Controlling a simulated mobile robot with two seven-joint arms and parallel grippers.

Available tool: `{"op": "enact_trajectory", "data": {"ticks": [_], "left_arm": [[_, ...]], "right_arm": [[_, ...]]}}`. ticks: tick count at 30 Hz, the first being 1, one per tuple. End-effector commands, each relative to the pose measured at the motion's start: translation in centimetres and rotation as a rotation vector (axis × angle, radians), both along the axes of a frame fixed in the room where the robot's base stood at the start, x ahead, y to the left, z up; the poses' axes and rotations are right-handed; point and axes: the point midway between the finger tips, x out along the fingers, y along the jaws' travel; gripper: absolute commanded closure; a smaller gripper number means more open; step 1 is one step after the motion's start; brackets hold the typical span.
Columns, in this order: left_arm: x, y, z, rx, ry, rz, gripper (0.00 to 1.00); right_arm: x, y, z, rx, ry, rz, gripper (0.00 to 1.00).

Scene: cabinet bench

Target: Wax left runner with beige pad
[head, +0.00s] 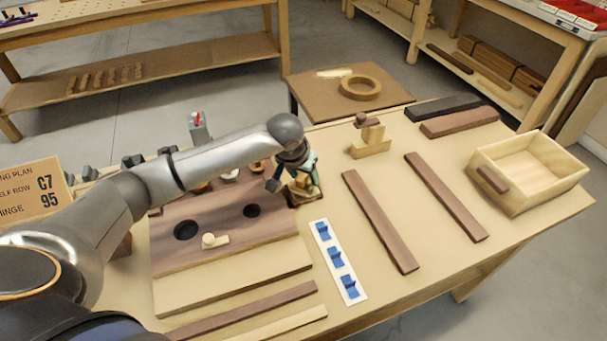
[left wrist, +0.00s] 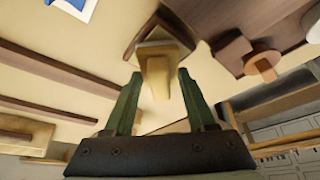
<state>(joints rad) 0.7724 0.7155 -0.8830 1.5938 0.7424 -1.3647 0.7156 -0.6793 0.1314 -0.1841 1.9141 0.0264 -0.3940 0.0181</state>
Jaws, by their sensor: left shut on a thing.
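My left gripper (head: 300,182) is over the far middle of the bench, beside the dark brown board with holes. It is shut on a beige pad (head: 303,182), which also shows between the green fingers in the left wrist view (left wrist: 157,75). A small dark tray (head: 306,199) lies just under the pad; I cannot tell whether they touch. The left runner (head: 380,222), a long dark brown strip, lies flat to the right of the gripper, apart from it. The right runner (head: 445,196) lies roughly parallel to it. My right gripper is not in view.
A white strip with blue clips (head: 338,262) lies between the holed board (head: 270,235) and the left runner. A wooden stand (head: 370,140) is behind the runners. An open drawer box (head: 530,170) stands at the right. The bench between the runners is clear.

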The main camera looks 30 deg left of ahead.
Motion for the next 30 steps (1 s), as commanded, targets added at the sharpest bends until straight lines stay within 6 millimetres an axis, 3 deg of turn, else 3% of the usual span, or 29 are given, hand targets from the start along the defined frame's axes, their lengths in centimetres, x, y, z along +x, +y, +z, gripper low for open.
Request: {"op": "enact_trajectory", "data": {"ticks": [30], "left_arm": [[0.0, -0.01, -0.99, 0.0, 0.0, 0.0, 0.88]], "right_arm": [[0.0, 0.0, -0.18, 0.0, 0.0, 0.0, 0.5]]}}
